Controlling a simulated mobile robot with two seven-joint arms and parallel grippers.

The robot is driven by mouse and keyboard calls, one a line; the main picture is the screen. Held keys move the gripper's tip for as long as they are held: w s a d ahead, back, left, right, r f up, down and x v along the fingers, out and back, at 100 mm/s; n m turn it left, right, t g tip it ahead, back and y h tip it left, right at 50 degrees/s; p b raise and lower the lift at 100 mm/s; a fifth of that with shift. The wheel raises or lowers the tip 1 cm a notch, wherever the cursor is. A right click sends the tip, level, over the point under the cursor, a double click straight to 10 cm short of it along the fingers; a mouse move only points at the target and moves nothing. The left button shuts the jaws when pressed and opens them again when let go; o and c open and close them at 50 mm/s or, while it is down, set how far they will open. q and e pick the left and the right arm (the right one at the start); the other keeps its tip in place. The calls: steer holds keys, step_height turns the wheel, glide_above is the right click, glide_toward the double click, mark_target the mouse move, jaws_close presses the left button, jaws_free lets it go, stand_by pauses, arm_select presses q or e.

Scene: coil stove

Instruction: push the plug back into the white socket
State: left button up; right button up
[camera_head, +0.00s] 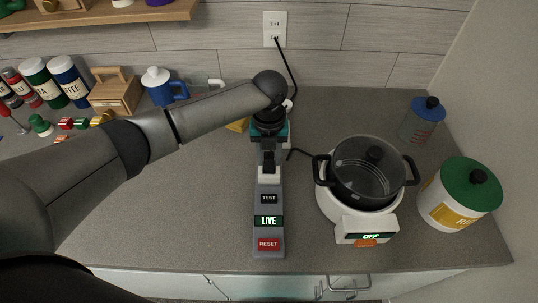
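A grey power strip (269,232) stands on the counter with TEST, a lit green LIVE sign and a red RESET button. The white socket (269,176) is at its upper part, above TEST. A dark plug (268,163) shows at the socket's far edge; how deep it sits I cannot tell. My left gripper (268,150) points down over the plug, and its wrist hides the strip's far end. Its fingers are too small and dark to tell open from shut. A black cord (299,152) shows between the strip and the stove. My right gripper is not in view.
A white coil stove (350,224) with an orange switch and a sign reading OFF bears a dark lidded pot (372,168). A green-lidded canister (455,198) and blue-capped jar (421,121) stand right. A wall outlet (275,29) feeds a black cord.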

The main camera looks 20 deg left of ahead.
mark_target(269, 156)
arm_select(q)
steer(key=o, duration=0.3)
step_height(269, 156, up, 12)
steer(key=shift+r+p, duration=0.2)
steer(key=shift+p, duration=0.2)
stand_by(0.6)
